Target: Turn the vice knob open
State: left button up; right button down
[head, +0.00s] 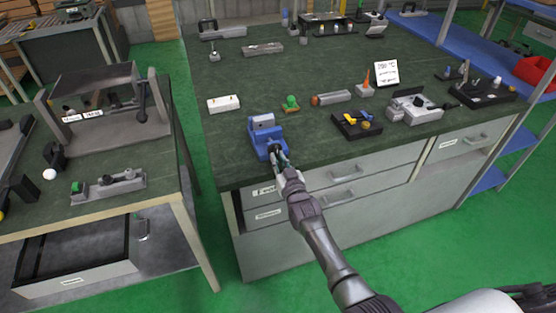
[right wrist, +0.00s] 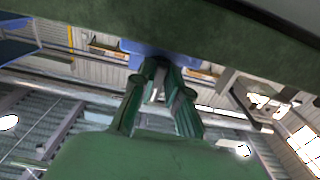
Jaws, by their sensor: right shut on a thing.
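The blue vice (head: 265,136) stands at the front left edge of the green-topped workbench in the head view. My right gripper (head: 281,160) is at the front of the vice, at the bench edge, where the knob is hidden by the fingers. In the right wrist view my right gripper (right wrist: 162,80) has its fingers closed in at a small grey part below the blue vice (right wrist: 150,49). The gripper is shut on the vice knob, though the knob itself barely shows. My left gripper is not in view.
A white block (head: 223,104), a green button (head: 291,102) and a small black tray (head: 357,125) lie near the vice on the workbench (head: 315,75). Drawers (head: 342,174) are below the bench edge. A second table (head: 120,163) stands at left, with an open drawer.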

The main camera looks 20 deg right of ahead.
jog(key=shift+f+n, duration=0.15)
jog(key=shift+n, duration=0.15)
jog(key=c, duration=1.2)
grip_release()
jog(key=shift+o, duration=0.2)
jog(key=shift+s, duration=0.1)
jog(key=s, duration=1.2)
jog(key=shift+d, duration=0.2)
